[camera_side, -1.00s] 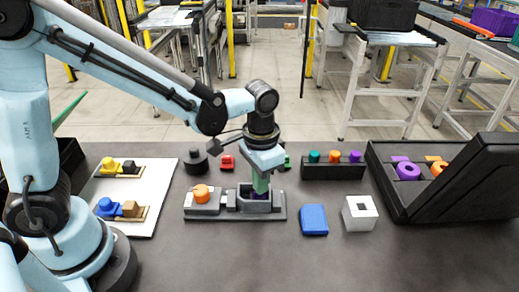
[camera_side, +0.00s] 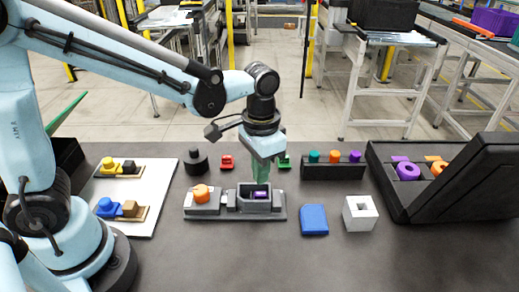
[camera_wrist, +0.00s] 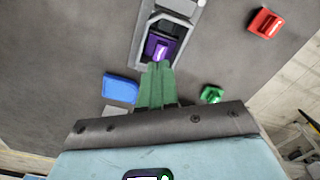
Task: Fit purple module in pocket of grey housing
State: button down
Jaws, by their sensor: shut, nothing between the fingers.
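The grey housing (camera_side: 275,206) sits on a dark base plate near the middle of the table. The purple module (camera_side: 259,196) is inside its pocket, low between the walls; the wrist view also shows the module (camera_wrist: 160,48) within the pocket of the housing (camera_wrist: 140,38). I cannot tell whether it is fully seated. My gripper (camera_side: 261,181) has green fingers and is above the housing, just over the module. In the wrist view my gripper (camera_wrist: 157,68) is shut and empty, its tips overlapping the near edge of the module in the picture.
An orange knob (camera_side: 201,194) stands on a block left of the housing. A blue block (camera_side: 314,219) and a white square-holed block (camera_side: 360,213) lie to the right. Red (camera_side: 227,162) and green (camera_side: 284,162) parts and a black peg rack (camera_side: 333,171) are behind. The front table is clear.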

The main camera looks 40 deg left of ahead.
aim_at(261, 193)
jog(key=shift+r, duration=1.8)
jog(key=s+a+r+n+t, duration=0.2)
jog(key=s+a+t, duration=0.3)
jog(key=a, duration=0.5)
jog(key=shift+s+r+n+t, duration=0.2)
jog(key=shift+n+t, duration=0.3)
jog(key=shift+t, duration=0.6)
